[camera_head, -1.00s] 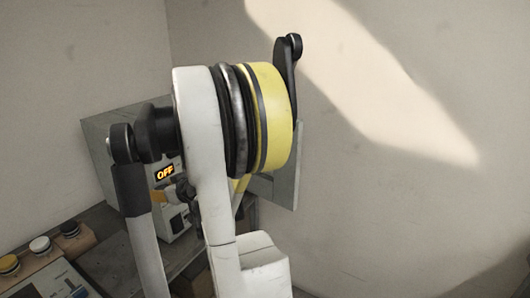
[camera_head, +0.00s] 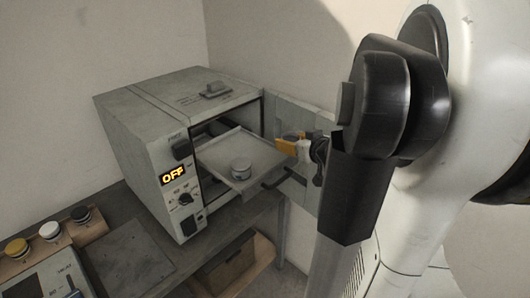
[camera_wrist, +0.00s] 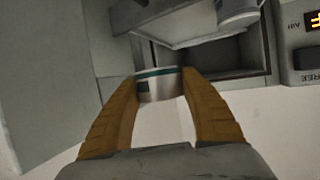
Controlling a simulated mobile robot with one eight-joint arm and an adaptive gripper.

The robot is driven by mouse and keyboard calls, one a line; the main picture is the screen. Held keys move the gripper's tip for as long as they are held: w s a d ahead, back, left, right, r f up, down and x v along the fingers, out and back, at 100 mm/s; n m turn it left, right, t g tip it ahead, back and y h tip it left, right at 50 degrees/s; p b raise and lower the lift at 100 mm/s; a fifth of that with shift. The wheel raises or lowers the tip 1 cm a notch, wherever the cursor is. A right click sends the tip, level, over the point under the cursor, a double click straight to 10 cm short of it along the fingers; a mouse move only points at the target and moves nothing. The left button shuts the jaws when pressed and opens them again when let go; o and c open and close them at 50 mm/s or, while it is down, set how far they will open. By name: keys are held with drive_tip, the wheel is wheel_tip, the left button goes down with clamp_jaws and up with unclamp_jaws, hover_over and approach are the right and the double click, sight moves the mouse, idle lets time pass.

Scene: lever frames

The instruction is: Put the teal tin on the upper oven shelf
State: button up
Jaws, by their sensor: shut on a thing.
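My gripper (camera_wrist: 160,84) is shut on a pale metal tin with a teal band, the teal tin (camera_wrist: 158,90), seen between the yellow fingers in the wrist view. In the head view my gripper (camera_head: 287,147) is at the right of the open oven (camera_head: 150,150), beside a pulled-out shelf tray (camera_head: 222,146). I cannot make out the held tin there. A second pale tin (camera_head: 241,168) stands upright on the tray; a tin also shows at the top of the wrist view (camera_wrist: 238,13). Much of the oven inside is hidden by the tray.
The oven display (camera_head: 173,174) reads OFF. The open oven door (camera_head: 293,116) is behind my gripper. A rack with yellow, white and black-topped tins (camera_head: 50,236) is at lower left, by a control box (camera_head: 45,278). A wooden bin (camera_head: 232,265) sits below the bench.

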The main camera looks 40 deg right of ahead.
drive_tip(key=b, duration=0.3)
hover_over(265, 160)
wheel_tip(265, 160, down, 7)
drive_tip(key=shift+a+r, duration=0.15)
drive_tip(key=shift+r, duration=0.05)
drive_tip(key=shift+f+b, duration=0.7)
drive_tip(key=shift+f, duration=1.2)
drive_tip(key=shift+s, duration=0.1)
drive_tip(key=shift+f, duration=0.25)
drive_tip(key=o, duration=1.2)
drive_tip(key=shift+r, duration=0.1)
